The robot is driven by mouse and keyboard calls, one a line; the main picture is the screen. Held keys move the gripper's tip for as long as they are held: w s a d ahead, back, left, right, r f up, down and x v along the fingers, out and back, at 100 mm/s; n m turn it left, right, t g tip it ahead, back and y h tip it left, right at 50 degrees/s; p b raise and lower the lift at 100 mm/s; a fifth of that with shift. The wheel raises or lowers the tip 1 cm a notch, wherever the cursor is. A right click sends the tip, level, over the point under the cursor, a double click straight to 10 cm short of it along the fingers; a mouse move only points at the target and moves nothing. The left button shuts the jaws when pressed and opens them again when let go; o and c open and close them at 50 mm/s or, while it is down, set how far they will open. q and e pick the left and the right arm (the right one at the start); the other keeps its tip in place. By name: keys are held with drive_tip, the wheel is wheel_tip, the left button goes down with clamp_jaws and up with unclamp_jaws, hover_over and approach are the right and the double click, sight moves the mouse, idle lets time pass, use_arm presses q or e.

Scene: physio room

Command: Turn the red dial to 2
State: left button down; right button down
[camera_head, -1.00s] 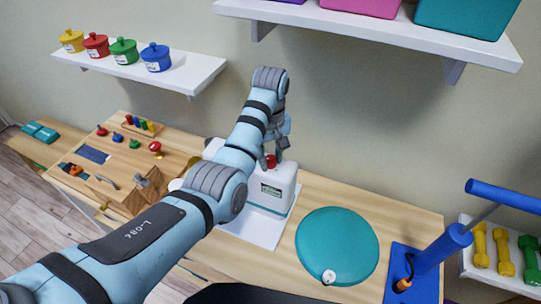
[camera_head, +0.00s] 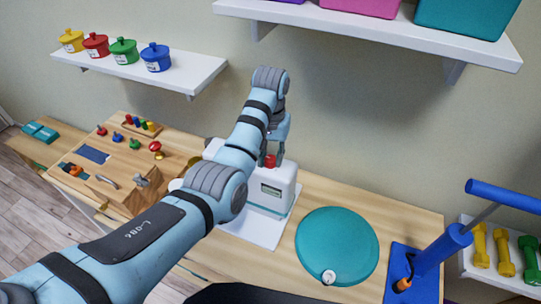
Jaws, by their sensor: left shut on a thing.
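The red dial (camera_head: 269,161) sits on top of a white box-shaped device (camera_head: 283,182) with a small display on its front. My left arm reaches across from the lower left, and its gripper (camera_head: 271,160) points down at the dial from above. Its fingers stand on either side of the dial and are shut on it. The arm hides the left part of the device. Any numbers around the dial are too small to read. My right gripper is not in view.
A teal disc (camera_head: 337,246) lies on the wooden table right of the device. A blue stand (camera_head: 430,255) is at the far right. A wooden board (camera_head: 125,160) with pegs and knobs is at the left. Shelves (camera_head: 140,68) hang on the wall above.

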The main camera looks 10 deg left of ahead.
use_arm(q)
drive_tip(key=shift+m, duration=2)
drive_tip(key=c, duration=1.3)
unclamp_jaws()
